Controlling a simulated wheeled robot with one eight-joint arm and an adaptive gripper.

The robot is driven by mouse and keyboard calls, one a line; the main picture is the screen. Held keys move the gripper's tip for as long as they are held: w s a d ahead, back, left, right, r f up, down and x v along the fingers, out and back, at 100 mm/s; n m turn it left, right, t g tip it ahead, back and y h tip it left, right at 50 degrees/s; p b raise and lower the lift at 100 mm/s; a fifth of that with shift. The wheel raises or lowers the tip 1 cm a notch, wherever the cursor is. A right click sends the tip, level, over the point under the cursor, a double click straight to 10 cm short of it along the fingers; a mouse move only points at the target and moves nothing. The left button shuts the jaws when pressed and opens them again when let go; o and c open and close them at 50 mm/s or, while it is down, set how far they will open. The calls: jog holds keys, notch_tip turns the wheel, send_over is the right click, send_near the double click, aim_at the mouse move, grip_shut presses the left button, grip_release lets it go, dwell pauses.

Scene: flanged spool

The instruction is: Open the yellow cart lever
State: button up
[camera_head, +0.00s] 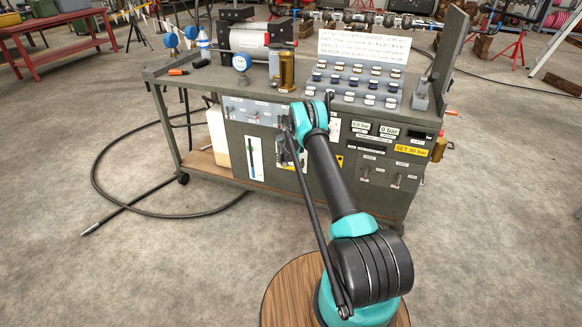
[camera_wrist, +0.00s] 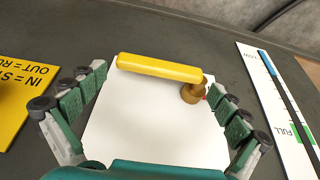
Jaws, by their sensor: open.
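A yellow lever (camera_wrist: 160,68) with a round handle lies roughly crosswise in the wrist view, its right end on a brass pivot (camera_wrist: 193,93). It sits over a white plate (camera_wrist: 140,125) on the dark cart panel. My gripper (camera_wrist: 160,83) is open and empty, with one finger at the left end of the lever and the other near the pivot on the right. I cannot tell whether either finger touches. In the head view, my arm reaches the front of the grey cart (camera_head: 236,170), and the lever is hidden behind it.
A yellow sign (camera_wrist: 22,95) is left of my fingers and a white level gauge strip (camera_wrist: 275,100) is to the right. A black hose (camera_head: 97,160) lies on the floor.

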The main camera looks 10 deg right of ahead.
jog(key=shift+w+d+f, duration=0.1)
jog(key=shift+w+f, duration=0.1)
jog(key=shift+f, duration=0.25)
jog(key=c, duration=1.3)
jog(key=shift+s, duration=0.1)
jog(key=shift+c, duration=0.2)
